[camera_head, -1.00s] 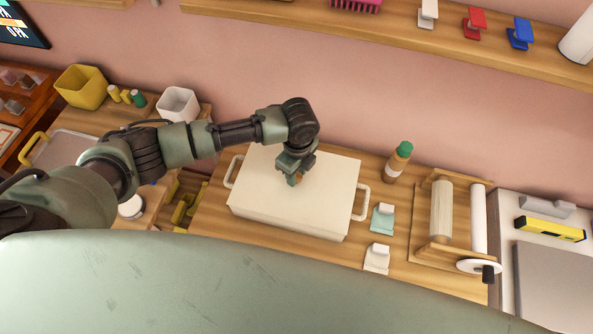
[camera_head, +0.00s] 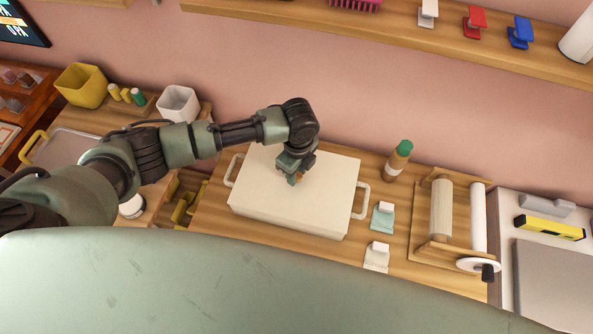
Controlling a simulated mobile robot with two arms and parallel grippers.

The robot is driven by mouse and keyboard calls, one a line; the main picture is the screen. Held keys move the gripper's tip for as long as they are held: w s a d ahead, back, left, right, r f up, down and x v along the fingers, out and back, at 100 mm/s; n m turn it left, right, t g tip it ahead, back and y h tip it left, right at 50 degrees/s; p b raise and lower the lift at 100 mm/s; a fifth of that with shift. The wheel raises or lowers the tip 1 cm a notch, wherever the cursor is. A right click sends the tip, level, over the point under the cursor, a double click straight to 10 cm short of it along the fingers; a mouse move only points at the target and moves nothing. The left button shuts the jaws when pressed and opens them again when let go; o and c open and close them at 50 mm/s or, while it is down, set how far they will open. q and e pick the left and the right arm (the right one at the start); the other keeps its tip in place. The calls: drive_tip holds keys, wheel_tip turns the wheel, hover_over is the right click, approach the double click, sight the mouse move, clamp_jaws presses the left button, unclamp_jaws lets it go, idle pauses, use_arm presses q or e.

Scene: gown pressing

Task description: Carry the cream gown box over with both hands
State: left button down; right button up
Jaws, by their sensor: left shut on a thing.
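The cream gown box (camera_head: 290,208) sits closed and flat on the wooden table, with a white handle at its left end (camera_head: 233,171) and another at its right end (camera_head: 361,201). My left gripper (camera_head: 294,180) points down over the back middle of the lid, away from both handles. It is shut on a small orange-brown thing, mostly hidden between the fingers. I cannot tell whether this thing touches the lid or is part of it. My right gripper is not in view.
A green-capped bottle (camera_head: 397,161), a mint clip (camera_head: 382,216) and a white clip (camera_head: 377,257) stand right of the box. Further right is a wooden roller frame (camera_head: 441,212) with a crank. A white bin (camera_head: 178,103) stands back left. A shelf (camera_head: 400,30) runs above.

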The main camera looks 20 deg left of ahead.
use_arm(q)
drive_tip(key=c, duration=1)
unclamp_jaws()
drive_tip(key=shift+o, duration=0.2)
drive_tip(key=o, duration=0.5)
wheel_tip(320, 180, up, 5)
drive_tip(key=p, duration=0.5)
drive_tip(key=shift+r+p, duration=0.85)
drive_tip(key=shift+r, duration=0.2)
